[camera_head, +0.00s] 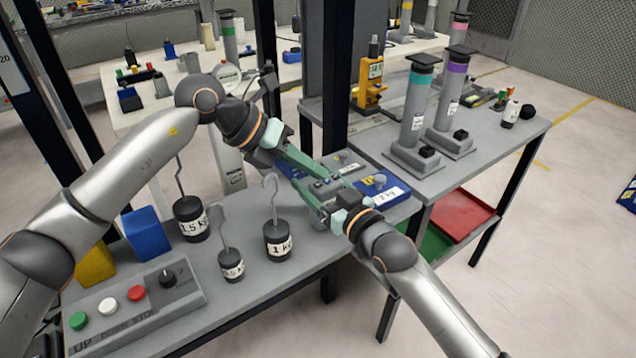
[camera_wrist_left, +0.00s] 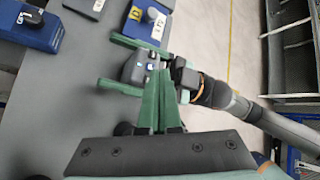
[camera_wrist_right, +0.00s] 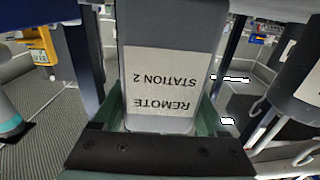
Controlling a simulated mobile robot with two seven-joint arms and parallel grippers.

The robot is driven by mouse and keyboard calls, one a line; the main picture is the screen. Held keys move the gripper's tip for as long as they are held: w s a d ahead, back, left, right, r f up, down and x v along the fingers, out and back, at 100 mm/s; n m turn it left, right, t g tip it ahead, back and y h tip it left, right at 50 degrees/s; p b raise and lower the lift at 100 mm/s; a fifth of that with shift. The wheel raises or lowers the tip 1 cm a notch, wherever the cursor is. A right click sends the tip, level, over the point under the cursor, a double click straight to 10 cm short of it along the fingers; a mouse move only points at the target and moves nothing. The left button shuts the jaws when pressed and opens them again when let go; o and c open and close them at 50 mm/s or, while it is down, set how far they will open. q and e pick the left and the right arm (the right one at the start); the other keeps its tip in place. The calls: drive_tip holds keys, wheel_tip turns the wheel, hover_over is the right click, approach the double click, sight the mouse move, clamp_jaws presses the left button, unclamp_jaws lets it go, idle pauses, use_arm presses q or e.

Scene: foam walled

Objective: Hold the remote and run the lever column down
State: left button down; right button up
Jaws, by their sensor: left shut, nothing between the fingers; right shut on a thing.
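The remote (camera_wrist_right: 158,88), a grey box labelled "REMOTE STATION 2", is gripped between the fingers of my right gripper (camera_head: 335,200). Its small button face (camera_wrist_left: 138,68) shows in the left wrist view. My left gripper (camera_wrist_left: 158,78) is shut and empty, its fingertips close beside the remote's button face; whether they touch it I cannot tell. I cannot tell which is the lever column.
Below my grippers are black hook weights, including a 1.5 kg (camera_head: 191,222) and a 1 kg (camera_head: 277,240). A button box (camera_head: 135,308) lies at front left, with a blue block (camera_head: 147,235) behind it.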

use_arm(q)
drive_tip(key=shift+r, duration=0.1)
drive_tip(key=shift+r, duration=2.5)
use_arm(e)
drive_tip(key=o, duration=1.4)
drive_tip(key=shift+s, duration=0.1)
drive_tip(key=v, duration=1.2)
drive_tip(key=shift+d, duration=0.1)
